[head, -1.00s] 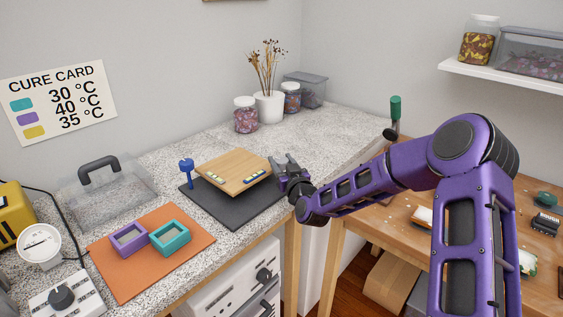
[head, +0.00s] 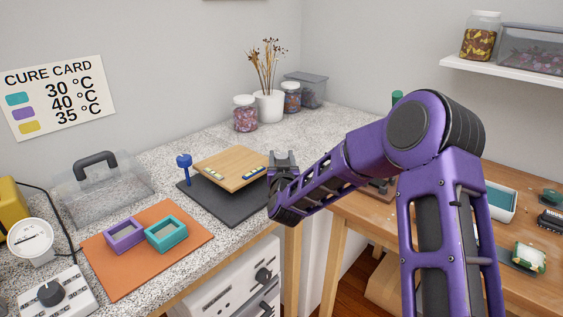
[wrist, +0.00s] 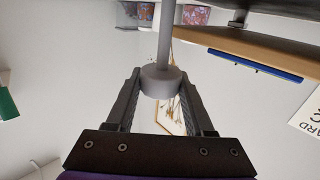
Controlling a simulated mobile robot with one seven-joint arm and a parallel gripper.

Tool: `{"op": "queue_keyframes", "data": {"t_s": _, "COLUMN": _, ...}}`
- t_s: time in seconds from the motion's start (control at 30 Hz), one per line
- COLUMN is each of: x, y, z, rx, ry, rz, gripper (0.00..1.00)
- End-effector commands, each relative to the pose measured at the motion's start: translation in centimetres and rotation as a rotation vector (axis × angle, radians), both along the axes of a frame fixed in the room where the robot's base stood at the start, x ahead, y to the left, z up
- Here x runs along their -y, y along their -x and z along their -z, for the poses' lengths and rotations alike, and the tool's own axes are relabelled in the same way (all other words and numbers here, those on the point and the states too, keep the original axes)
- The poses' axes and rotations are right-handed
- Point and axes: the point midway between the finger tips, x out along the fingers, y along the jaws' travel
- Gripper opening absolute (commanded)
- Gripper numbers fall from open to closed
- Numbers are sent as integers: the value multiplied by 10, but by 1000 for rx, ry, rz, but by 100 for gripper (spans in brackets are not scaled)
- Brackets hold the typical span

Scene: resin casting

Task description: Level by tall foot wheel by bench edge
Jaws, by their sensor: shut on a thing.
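The wooden levelling board (head: 230,165) sits above a dark mat (head: 225,204) on the speckled bench, with two small level vials (head: 214,174) (head: 253,173) along its near edges. Their bubbles are too small to read. A blue foot with a knob (head: 184,163) stands at its left corner. My gripper (head: 282,160) is at the board's right side, by the bench edge. In the wrist view my gripper (wrist: 163,88) is shut on a grey foot wheel (wrist: 161,81), whose shaft (wrist: 167,35) runs up the picture. The board's edge (wrist: 260,50) with a blue strip is beside it.
An orange mat (head: 150,275) holds a purple mould (head: 124,235) and a teal mould (head: 167,235). A clear cover (head: 103,190), jars (head: 245,114) and a vase (head: 268,105) stand farther back. A wooden table (head: 350,205) lies right of the bench.

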Motion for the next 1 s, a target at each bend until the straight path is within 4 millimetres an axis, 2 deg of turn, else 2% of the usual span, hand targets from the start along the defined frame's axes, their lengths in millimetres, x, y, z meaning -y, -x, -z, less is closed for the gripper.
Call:
{"op": "queue_keyframes", "data": {"t_s": 0.3, "x": 0, "y": 0, "z": 0, "rx": -1, "ry": -1, "rz": 5, "gripper": 0}}
{"op": "queue_keyframes", "data": {"t_s": 0.33, "x": 0, "y": 0, "z": 0, "rx": -1, "ry": -1, "rz": 5, "gripper": 57}}
{"op": "queue_keyframes", "data": {"t_s": 0.47, "x": 0, "y": 0, "z": 0, "rx": -1, "ry": -1, "rz": 5, "gripper": 80}}
{"op": "queue_keyframes", "data": {"t_s": 0.5, "x": 0, "y": 0, "z": 0, "rx": -1, "ry": 0, "rz": 5, "gripper": 83}}
{"op": "queue_keyframes", "data": {"t_s": 0.83, "x": 0, "y": 3, "z": 0, "rx": -1, "ry": 0, "rz": 4, "gripper": 83}}
{"op": "queue_keyframes", "data": {"t_s": 1.0, "x": 1, "y": 23, "z": -1, "rx": -1, "ry": 2, "rz": 2, "gripper": 83}}
